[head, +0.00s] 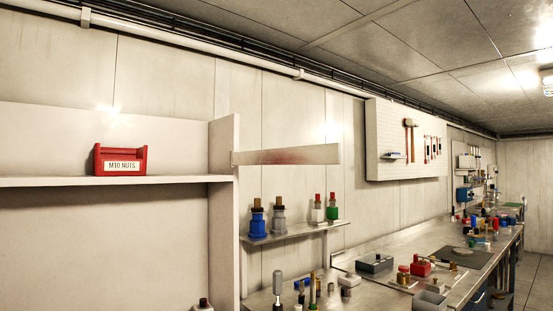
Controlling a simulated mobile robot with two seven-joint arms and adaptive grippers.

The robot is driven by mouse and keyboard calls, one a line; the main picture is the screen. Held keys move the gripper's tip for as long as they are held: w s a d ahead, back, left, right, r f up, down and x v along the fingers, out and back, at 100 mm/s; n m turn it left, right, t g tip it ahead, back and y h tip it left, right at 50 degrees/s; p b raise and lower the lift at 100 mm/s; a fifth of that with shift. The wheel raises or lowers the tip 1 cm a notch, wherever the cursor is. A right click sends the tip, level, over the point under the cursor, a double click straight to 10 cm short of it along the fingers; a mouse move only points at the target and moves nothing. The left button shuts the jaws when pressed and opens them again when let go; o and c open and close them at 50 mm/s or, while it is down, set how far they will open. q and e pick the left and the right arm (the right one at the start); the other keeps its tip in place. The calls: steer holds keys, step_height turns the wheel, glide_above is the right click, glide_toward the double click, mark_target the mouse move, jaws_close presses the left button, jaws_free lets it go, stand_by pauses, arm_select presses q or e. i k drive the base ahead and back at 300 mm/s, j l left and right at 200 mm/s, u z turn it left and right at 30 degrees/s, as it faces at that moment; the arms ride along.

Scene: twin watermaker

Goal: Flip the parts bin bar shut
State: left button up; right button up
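A red parts bin (120,160) labelled "M10 NUTS" stands upright on the pale shelf (60,181) at the left. A pale flat bar (290,155) with a reddish smear meets the shelf unit's right side post (224,190) at its left end. It sticks out nearly level to the right, away from the shelf opening, and its right end looks free. No bar crosses in front of the red bin. I cannot make out the bar's hinge clearly. Neither of my grippers shows in the head view.
A small ledge (300,231) below the bar carries several blue, grey, white and green bottles. A long metal workbench (395,245) with many small parts runs back along the wall at right. A pegboard (380,143) with tools hangs above it.

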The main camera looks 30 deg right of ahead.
mark_target(327, 154)
steer(key=l+u, duration=0.25)
steer(key=l, duration=0.75)
steer(key=l+u, duration=0.3)
steer(key=l, duration=0.7)
steer(key=l+u, duration=0.25)
steer(key=l, duration=0.7)
